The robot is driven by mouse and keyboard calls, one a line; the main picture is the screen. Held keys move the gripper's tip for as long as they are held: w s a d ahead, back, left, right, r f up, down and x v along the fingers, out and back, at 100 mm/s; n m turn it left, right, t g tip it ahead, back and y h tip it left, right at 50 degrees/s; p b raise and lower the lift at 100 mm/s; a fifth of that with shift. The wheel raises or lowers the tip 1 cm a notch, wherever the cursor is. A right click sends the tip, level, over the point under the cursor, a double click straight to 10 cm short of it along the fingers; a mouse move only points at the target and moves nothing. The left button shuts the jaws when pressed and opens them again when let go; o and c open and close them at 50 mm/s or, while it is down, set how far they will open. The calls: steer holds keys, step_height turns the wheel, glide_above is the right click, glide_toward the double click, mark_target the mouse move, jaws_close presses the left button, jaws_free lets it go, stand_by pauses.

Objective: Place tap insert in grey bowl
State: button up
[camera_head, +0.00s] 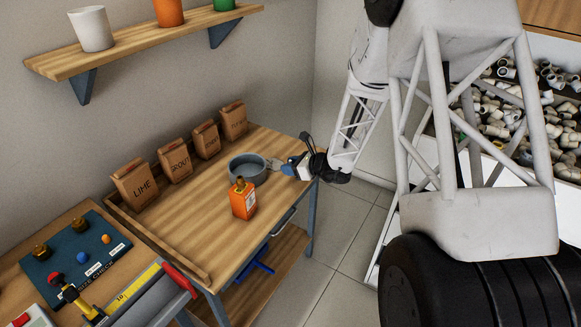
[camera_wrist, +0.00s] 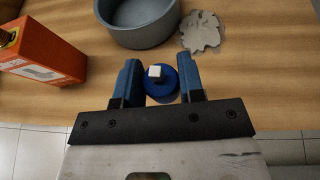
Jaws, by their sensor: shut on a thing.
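The grey bowl (camera_head: 258,177) stands near the far right end of the wooden workbench; it also shows at the top of the wrist view (camera_wrist: 142,40). My gripper (camera_head: 290,168) is at the right end of the bench, to the right of the bowl. In the wrist view, my gripper's blue fingers (camera_wrist: 159,64) are shut on the tap insert (camera_wrist: 161,84), a round blue piece with a small white square tip. The insert is outside the bowl, on the near side of its wall. Its lower part is hidden.
A flat, jagged grey piece (camera_wrist: 200,32) lies beside the bowl. Paper bags (camera_head: 180,160) line the bench's back. A shelf (camera_head: 150,38) hangs above.

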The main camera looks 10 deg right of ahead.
step_height(320, 180, up, 13)
steer(key=n+g+h, duration=0.8)
steer(key=g+h, duration=0.3)
steer(key=h, duration=0.3)
glide_above(247, 175)
steer(key=shift+h, duration=0.4)
steer(key=shift+w+f, duration=0.1)
steer(key=shift+f, duration=2.55)
steer(key=shift+f, duration=0.15)
steer(key=shift+f, duration=5.35)
